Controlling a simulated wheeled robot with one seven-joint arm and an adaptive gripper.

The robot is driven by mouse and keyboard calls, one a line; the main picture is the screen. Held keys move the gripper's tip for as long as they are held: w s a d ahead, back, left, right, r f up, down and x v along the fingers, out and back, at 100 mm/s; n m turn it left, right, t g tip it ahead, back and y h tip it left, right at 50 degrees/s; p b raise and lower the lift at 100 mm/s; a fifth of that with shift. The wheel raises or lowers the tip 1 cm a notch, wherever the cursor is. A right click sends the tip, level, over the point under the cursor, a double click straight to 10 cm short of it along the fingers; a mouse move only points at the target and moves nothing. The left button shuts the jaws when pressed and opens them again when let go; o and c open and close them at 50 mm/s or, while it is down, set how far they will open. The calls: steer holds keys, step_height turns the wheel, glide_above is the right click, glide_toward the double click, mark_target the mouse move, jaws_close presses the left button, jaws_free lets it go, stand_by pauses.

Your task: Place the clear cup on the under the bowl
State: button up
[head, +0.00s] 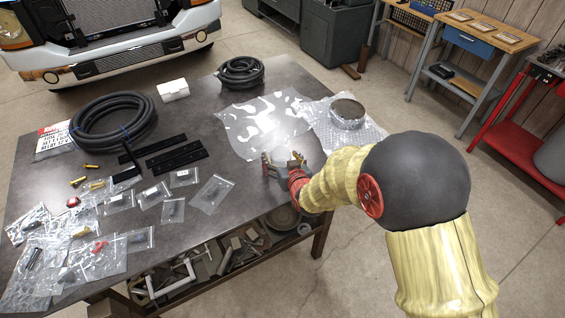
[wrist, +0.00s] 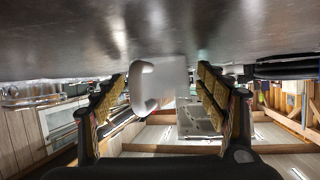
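My gripper (head: 283,161) is open, low over the table's near right part, at the near edge of a clear plastic sheet (head: 243,137). In the wrist view its fingers (wrist: 161,84) are spread apart. A white object with a handle-like loop (wrist: 168,76) shows between them, seemingly beyond the fingertips. A round, grey-rimmed, bowl-like thing (head: 347,101) sits on bubble wrap right of my gripper. I cannot make out a clear cup in either view.
A large black hose coil (head: 84,123) and a smaller coil (head: 241,72) lie on the dark table (head: 205,132). Black strips (head: 177,157) and several clear bags (head: 211,194) lie to the left. The wrist view appears upside down, with the tabletop (wrist: 160,28) above.

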steer(key=shift+c, duration=1.2)
steer(key=c, duration=1.1)
steer(key=shift+r, duration=0.1)
